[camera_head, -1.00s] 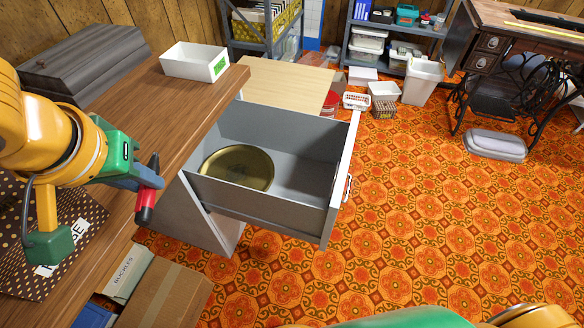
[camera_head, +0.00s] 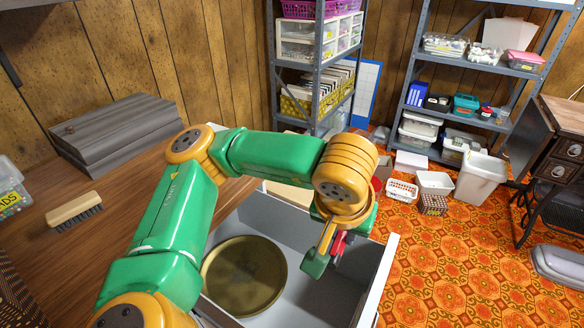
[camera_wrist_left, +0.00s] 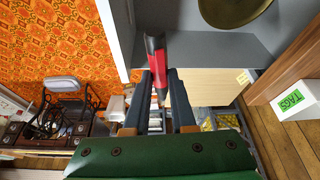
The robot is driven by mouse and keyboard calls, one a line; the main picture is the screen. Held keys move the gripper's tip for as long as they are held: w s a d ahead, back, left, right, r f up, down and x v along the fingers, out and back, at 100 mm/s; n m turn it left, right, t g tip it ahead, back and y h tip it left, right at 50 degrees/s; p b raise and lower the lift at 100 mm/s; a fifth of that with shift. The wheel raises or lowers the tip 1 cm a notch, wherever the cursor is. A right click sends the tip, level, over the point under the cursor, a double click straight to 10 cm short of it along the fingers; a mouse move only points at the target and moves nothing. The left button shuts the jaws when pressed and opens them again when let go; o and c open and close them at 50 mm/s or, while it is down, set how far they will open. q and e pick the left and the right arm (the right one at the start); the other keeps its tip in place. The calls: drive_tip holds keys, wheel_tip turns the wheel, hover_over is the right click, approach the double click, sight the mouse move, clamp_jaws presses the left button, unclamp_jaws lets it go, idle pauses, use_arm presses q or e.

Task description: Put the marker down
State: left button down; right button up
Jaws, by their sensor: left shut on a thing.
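The red marker (camera_wrist_left: 155,55) with a dark end is between the fingers of my left gripper (camera_wrist_left: 160,85) in the wrist view. In the head view a small red part of the marker (camera_head: 339,243) shows beside my left gripper (camera_head: 328,250), which is shut on it. The gripper hangs over the right part of the open grey drawer (camera_head: 393,262), to the right of a round brass dish (camera_head: 245,275) that lies in the drawer. I cannot tell the exact height of the marker above the drawer. My right gripper is not in view.
The wooden worktop (camera_head: 110,225) holds a brush (camera_head: 75,211) and a grey wooden case (camera_head: 120,133). A white box labelled TAGS (camera_wrist_left: 294,101) shows in the wrist view. Baskets (camera_head: 402,190) and shelving (camera_head: 318,70) stand behind.

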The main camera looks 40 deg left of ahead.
use_arm(q)
wheel_tip(320, 180, down, 10)
drive_tip(key=a+r+n+g+y+b, duration=0.1)
drive_tip(key=a+n+b, duration=0.1)
drive_tip(key=n+b, duration=0.15)
drive_tip(key=n+g+y+b, duration=0.1)
drive_tip(key=n+b, duration=0.3)
drive_tip(key=b, duration=0.4)
hover_over(304, 311)
drive_tip(key=d, duration=0.1)
wheel_tip(304, 311, down, 19)
drive_tip(key=f, duration=0.2)
drive_tip(key=f+b, duration=0.1)
drive_tip(key=f, duration=0.2)
drive_tip(key=f+b, duration=0.1)
drive_tip(key=f, duration=0.2)
drive_tip(key=shift+s+d+f, duration=0.1)
drive_tip(key=shift+s+f, duration=0.1)
drive_tip(key=shift+s, duration=0.15)
drive_tip(key=shift+f, duration=0.2)
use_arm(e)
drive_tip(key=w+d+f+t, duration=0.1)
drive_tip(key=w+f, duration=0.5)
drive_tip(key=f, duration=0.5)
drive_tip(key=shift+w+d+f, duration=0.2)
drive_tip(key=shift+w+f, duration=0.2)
